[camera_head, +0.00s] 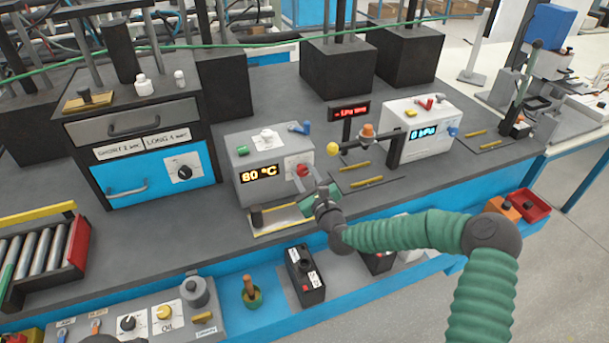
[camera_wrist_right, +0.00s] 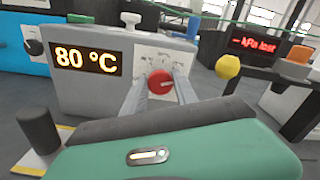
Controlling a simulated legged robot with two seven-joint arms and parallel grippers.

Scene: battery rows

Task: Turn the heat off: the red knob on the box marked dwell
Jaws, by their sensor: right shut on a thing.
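The red knob (camera_wrist_right: 160,82) sits on the front of a grey box (camera_wrist_right: 88,92) whose orange display reads 80 °C. In the head view the box (camera_head: 243,190) stands mid-bench, and the knob (camera_head: 303,169) is on its right front. My right gripper (camera_head: 309,178) reaches it from the front right. In the wrist view its two grey fingers (camera_wrist_right: 159,84) are shut on the knob, one on each side. I cannot read a dwell mark on the box. My left gripper is not in view.
The box also bears a green button (camera_head: 242,151) and a blue lever (camera_head: 299,128). A yellow ball (camera_head: 332,148) stands close to its right. A white box (camera_head: 419,116) with a kPa display is farther right. A dark post (camera_head: 257,217) stands in front.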

